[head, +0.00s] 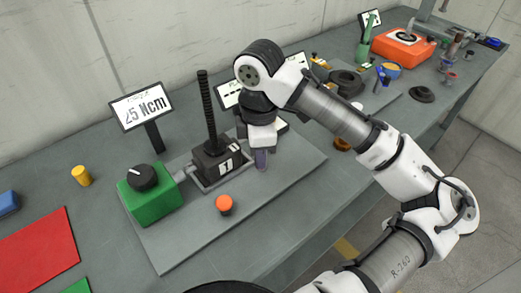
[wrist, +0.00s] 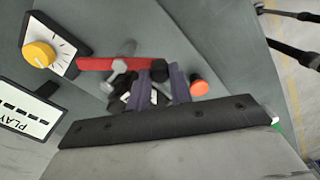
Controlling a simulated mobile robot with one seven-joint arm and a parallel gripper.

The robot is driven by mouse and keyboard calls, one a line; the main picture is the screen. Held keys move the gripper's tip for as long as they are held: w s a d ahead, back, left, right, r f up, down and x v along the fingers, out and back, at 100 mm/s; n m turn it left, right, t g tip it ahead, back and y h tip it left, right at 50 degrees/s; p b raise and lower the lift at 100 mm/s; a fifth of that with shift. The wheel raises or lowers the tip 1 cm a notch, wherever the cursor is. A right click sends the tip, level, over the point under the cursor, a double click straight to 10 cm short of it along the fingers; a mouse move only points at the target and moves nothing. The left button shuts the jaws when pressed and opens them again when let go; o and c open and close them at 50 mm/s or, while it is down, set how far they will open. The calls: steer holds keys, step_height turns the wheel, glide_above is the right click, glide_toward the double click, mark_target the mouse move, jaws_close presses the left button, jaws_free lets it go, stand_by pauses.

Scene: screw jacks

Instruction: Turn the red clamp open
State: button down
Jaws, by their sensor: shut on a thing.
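The red clamp shows in the wrist view as a red bar (wrist: 115,64) with a dark round end by my fingers. A grey bolt-like part crosses it. My gripper (wrist: 160,88) has two purple fingers close together over the dark end of the bar; the exact contact is partly hidden. In the head view my gripper (head: 262,158) points down just right of a black screw jack (head: 217,160) with a tall threaded rod. The red clamp is hidden there behind my gripper and arm.
An orange button (head: 224,205) stands on the grey base plate in front of the jack. A green box (head: 150,205) with a black knob is to the left, below a "25 Ncm" sign (head: 141,105). A yellow knob (wrist: 40,53) shows in the wrist view.

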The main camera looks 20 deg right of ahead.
steer(key=c, duration=1.3)
jaws_free()
steer(key=shift+o, duration=0.2)
steer(key=shift+r, duration=0.1)
step_height(320, 180, up, 14)
steer(key=shift+b, duration=0.45)
steer(key=shift+f, duration=0.25)
